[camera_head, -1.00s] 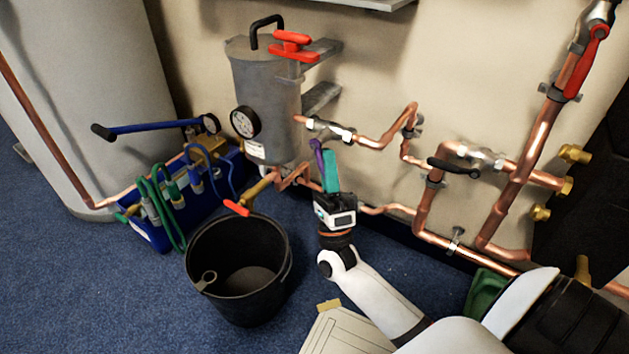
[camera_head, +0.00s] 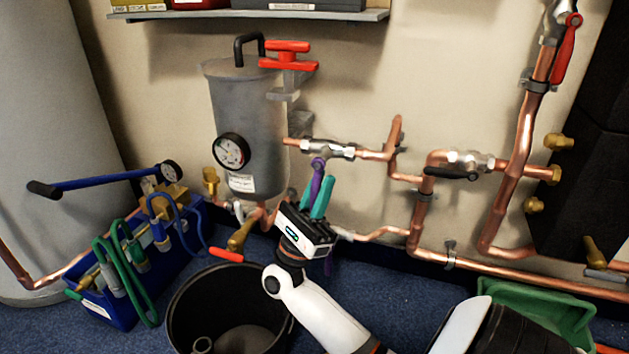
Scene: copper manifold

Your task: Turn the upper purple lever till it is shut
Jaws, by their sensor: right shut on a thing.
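The upper purple lever (camera_head: 316,183) hangs down, nearly in line with the vertical, from a silver valve (camera_head: 328,149) on the horizontal copper pipe right of the grey tank. My right gripper (camera_head: 316,199) has teal fingers and comes up from below. It is shut on the upper purple lever, with the lever between its fingers. The fingers and the gripper body hide the lever's lower end. Another purple piece (camera_head: 328,266) shows just below the gripper, partly hidden. My left gripper is not in view.
The grey tank (camera_head: 245,125) with a gauge stands left of the gripper. A black bucket (camera_head: 182,310) stands below it, left of my arm. Copper pipes and a black-handled valve (camera_head: 455,172) lie to the right. A blue toolbox (camera_head: 170,262) is at the left; a green tray (camera_head: 535,308) at lower right.

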